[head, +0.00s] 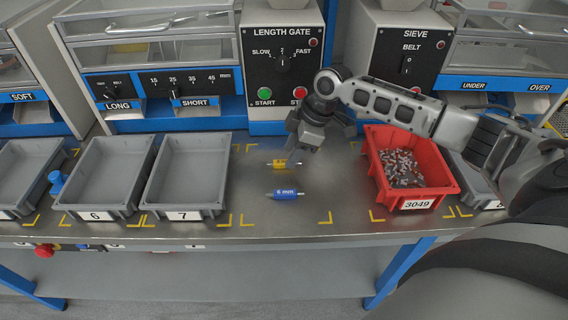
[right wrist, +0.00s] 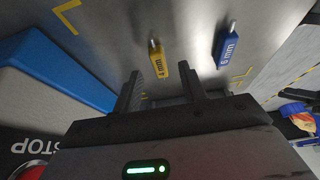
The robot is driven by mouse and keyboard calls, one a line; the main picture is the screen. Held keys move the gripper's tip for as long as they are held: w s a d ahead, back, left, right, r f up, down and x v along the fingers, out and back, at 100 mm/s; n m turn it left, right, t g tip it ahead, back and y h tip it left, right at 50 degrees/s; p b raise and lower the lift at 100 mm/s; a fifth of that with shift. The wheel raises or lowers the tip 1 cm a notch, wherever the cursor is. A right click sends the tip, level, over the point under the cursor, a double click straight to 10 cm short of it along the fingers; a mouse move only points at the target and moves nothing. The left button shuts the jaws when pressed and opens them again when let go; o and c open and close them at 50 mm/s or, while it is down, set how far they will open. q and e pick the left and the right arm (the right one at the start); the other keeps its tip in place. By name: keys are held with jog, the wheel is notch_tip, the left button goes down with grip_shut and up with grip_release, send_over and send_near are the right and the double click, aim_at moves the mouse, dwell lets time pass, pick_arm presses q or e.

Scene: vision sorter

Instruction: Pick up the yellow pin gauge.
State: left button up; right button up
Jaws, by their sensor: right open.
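The yellow pin gauge (head: 282,164) lies on the steel bench, just below my right gripper (head: 306,150) in the head view. In the right wrist view the yellow pin gauge (right wrist: 159,72), marked "4 mm", shows beyond and between the fingers of my right gripper (right wrist: 162,92). The fingers are apart and hold nothing. A blue pin gauge (head: 286,195), nearer the bench's front, also shows in the right wrist view (right wrist: 227,46), marked "6 mm", right of the yellow one. My left gripper is in neither view.
Grey bins 6 (head: 106,172) and 7 (head: 187,175) stand to the left. A red bin (head: 408,170) labelled 3049, with many small parts, stands to the right. The length gate machine (head: 283,62) rises behind the gauges. Bare bench surrounds both gauges.

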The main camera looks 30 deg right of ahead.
jog(key=shift+x, duration=1.2)
grip_shut()
